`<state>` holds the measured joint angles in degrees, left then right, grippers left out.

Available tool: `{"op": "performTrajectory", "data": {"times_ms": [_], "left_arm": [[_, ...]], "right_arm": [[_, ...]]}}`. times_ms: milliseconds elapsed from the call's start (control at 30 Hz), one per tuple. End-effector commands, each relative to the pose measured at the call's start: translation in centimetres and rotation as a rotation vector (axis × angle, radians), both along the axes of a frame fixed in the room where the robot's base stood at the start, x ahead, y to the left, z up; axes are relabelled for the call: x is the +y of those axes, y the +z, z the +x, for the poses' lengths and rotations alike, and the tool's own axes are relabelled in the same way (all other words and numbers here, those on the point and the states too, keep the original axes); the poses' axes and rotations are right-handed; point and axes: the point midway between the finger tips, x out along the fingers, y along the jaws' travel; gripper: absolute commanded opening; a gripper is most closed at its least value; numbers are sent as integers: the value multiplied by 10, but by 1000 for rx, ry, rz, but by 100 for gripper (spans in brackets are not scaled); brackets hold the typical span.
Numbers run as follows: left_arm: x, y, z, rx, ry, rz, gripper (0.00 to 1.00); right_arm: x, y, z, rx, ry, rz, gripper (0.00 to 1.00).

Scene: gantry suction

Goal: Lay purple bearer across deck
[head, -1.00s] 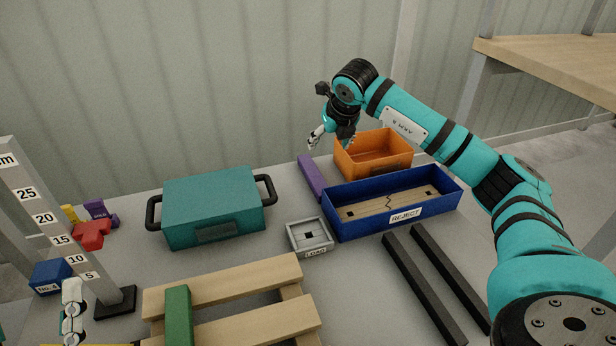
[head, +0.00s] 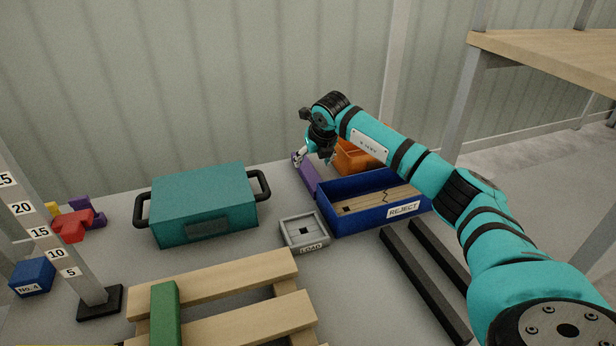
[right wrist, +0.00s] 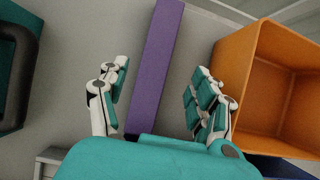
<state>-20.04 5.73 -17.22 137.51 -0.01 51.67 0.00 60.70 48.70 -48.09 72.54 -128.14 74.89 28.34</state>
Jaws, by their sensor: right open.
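The purple bearer (head: 307,178) is a long bar lying on the grey table, left of the orange bin. It also shows in the right wrist view (right wrist: 158,80), running between the spread fingers. My right gripper (head: 313,160) is open over the bearer, with one finger on each side; I cannot tell whether they touch it. The fingers also show in the right wrist view (right wrist: 161,75), with space beside the bar. The deck (head: 225,279) is a pale wooden slatted pallet at the front, with a green bearer (head: 165,314) lying across its slats. My left gripper is out of view.
The orange bin (head: 358,158) and blue REJECT box (head: 335,220) stand close right of the bearer. A teal case (head: 205,195) is to the left, and a grey LOAD tray (head: 304,246) lies between. Two dark bars (head: 425,290) lie at right.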

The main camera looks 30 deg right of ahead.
Motion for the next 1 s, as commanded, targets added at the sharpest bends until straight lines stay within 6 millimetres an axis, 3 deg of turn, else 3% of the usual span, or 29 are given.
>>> {"op": "performTrajectory", "data": {"times_ms": [100, 200, 567, 1000], "left_arm": [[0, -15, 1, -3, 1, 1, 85], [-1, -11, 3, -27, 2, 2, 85], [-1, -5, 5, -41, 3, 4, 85], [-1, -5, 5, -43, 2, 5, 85]], "right_arm": [[5, -26, 6, 4, 2, 2, 65], [3, -36, 12, 2, -1, 2, 65], [2, -41, 17, 1, 0, 0, 65], [2, -41, 17, 2, 0, 0, 8]]}}
